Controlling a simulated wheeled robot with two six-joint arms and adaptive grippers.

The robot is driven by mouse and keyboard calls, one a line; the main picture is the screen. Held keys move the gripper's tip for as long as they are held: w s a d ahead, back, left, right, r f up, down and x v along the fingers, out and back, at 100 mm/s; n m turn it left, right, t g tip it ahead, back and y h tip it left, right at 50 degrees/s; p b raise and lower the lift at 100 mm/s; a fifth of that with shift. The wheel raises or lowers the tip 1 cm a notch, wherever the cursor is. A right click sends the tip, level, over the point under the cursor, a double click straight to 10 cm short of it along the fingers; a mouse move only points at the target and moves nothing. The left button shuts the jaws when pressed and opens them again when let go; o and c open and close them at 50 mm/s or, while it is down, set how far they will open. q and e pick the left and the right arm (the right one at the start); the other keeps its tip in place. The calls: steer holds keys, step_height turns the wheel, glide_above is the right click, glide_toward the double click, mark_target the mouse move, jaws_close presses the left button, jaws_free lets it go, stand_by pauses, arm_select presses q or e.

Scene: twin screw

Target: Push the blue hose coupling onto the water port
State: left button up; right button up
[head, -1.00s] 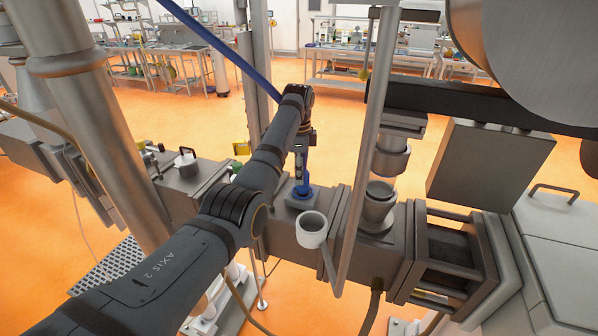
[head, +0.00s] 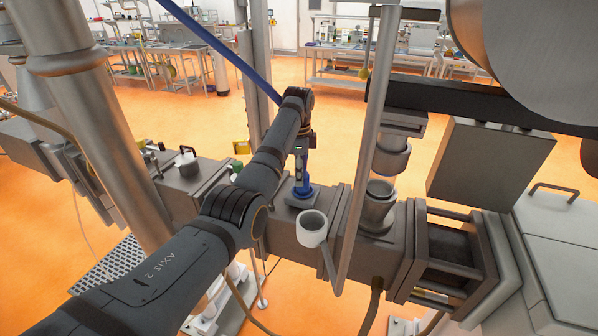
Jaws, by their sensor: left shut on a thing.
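The blue hose coupling (head: 302,192) stands at the water port on top of the grey machine barrel, in the middle of the head view. My left gripper (head: 301,178) points straight down and is shut on the coupling from above. The port itself is hidden under the coupling and its block (head: 297,201), so I cannot tell how deeply the coupling sits. A blue hose (head: 225,52) runs down from the upper left behind my left arm. My right gripper is not in view.
A grey cup-shaped funnel (head: 312,228) stands close in front of the coupling. A vertical metal pipe (head: 362,150) and a feed throat (head: 378,205) rise to its right. A thick steel column (head: 95,120) stands at left. Workbenches are far behind across orange floor.

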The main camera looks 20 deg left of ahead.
arm_select(q)
steer(key=shift+f, duration=0.1)
steer(key=o, duration=1.1)
steer(key=shift+o, duration=0.2)
step_height(320, 180, up, 12)
